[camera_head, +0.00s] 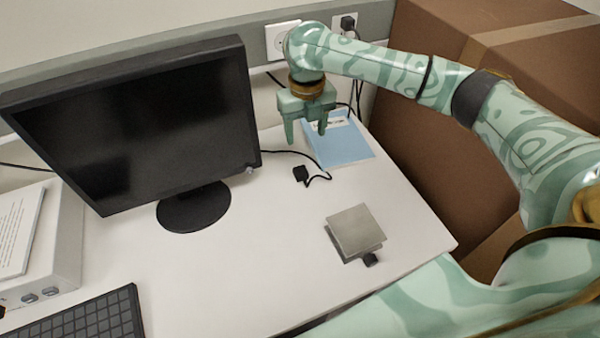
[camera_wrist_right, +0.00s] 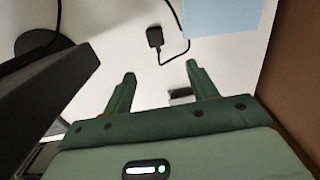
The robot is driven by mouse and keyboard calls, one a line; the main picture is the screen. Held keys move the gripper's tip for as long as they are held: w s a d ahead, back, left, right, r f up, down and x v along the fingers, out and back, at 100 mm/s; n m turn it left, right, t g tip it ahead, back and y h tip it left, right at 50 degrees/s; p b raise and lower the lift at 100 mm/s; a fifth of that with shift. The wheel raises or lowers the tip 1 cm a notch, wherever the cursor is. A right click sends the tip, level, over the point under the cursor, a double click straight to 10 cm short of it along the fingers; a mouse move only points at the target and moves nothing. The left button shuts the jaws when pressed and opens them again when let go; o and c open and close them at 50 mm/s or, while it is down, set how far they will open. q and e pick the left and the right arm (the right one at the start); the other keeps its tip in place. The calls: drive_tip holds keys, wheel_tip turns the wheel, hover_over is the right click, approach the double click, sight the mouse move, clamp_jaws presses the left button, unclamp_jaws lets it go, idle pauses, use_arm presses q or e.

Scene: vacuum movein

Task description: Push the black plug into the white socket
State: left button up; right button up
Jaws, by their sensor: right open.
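The black plug (camera_head: 300,174) lies on the white desk with its thin black cable. It also shows in the right wrist view (camera_wrist_right: 154,37), beyond my fingertips. The white socket (camera_head: 279,42) is on the grey wall strip behind the monitor's right edge, partly covered by my right arm. My right gripper (camera_head: 306,138) points down, with its fingers apart and nothing between them. In the head view it appears above the plug, near the blue folder; it is apart from the plug. The fingers also show in the right wrist view (camera_wrist_right: 160,69). My left gripper is not in view.
A black monitor (camera_head: 135,120) stands left of the plug. A blue folder (camera_head: 342,146) lies at the back right. A grey square block (camera_head: 355,230) sits near the front right. Another black plug (camera_head: 347,22) sits in a second wall socket. Brown boxes (camera_head: 445,150) stand right of the desk.

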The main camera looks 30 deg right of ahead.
drive_tip(key=b, duration=0.2)
hover_over(301, 171)
drive_tip(key=f, duration=0.6)
drive_tip(key=s+f, duration=0.1)
drive_tip(key=f, duration=0.2)
drive_tip(key=shift+d, duration=0.35)
drive_tip(key=f, duration=0.1)
drive_tip(key=f+b, duration=0.1)
drive_tip(key=f, duration=0.1)
drive_tip(key=f+b, duration=0.1)
drive_tip(key=f, duration=0.1)
drive_tip(key=shift+w+a+f, duration=0.15)
drive_tip(key=shift+w+a, duration=0.2)
drive_tip(key=shift+w, duration=0.05)
drive_tip(key=c, duration=1)
